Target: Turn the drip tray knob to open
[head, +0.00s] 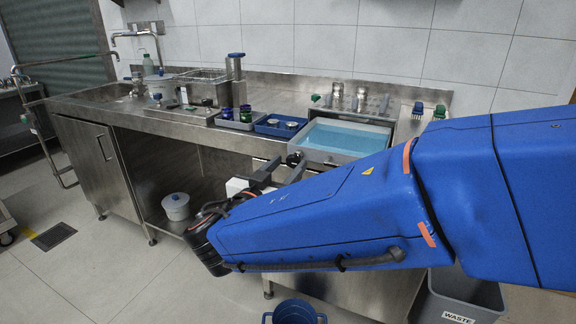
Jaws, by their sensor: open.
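A grey tray with blue liquid in it (338,157) sits at the front of the steel counter, right of centre. It looks like the drip tray, though no label shows. A small dark round knob (293,158) shows by its front left corner. My gripper (284,167) is open, with its dark fingers pointing at the knob from the front. The knob appears between or just beyond the fingertips; I cannot tell whether they touch it. My blue arm hides the counter front to the right and part of the gripper body. The knob's turn position is too small to read.
A blue tray (262,127) with small metal parts and a grey tray with jars stand left of the liquid tray. A blue bucket (293,312) and waste bin (462,300) stand on the floor.

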